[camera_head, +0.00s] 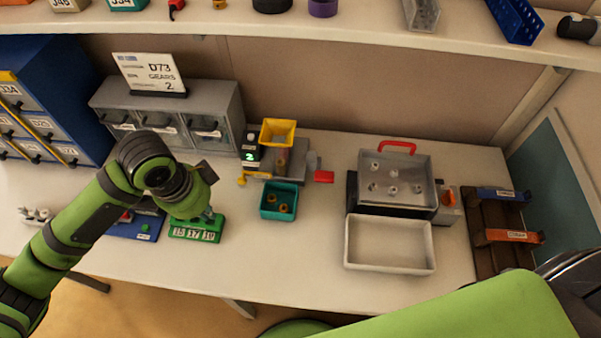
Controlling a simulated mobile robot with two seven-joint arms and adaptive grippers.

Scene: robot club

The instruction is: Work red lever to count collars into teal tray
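The dispenser stands at the back middle of the bench, with a yellow hopper (278,132) on top. Its red lever (324,176) sticks out to the right. A dark counter beside the hopper (250,154) shows a green 2. The teal tray (278,216) sits in front of the dispenser and holds two brassy collars (284,208). My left gripper (208,216) points down at the green number block (196,236), left of the tray and well away from the lever. Its fingers are mostly hidden by its own wrist. My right gripper is out of view.
A card (150,73) reading "073 GEARS 2" stands on grey drawers (222,97). Right of the lever are a clear-sided box with small parts (423,170), an empty white tray (390,270) and a dark rack (490,260). The bench front middle is clear.

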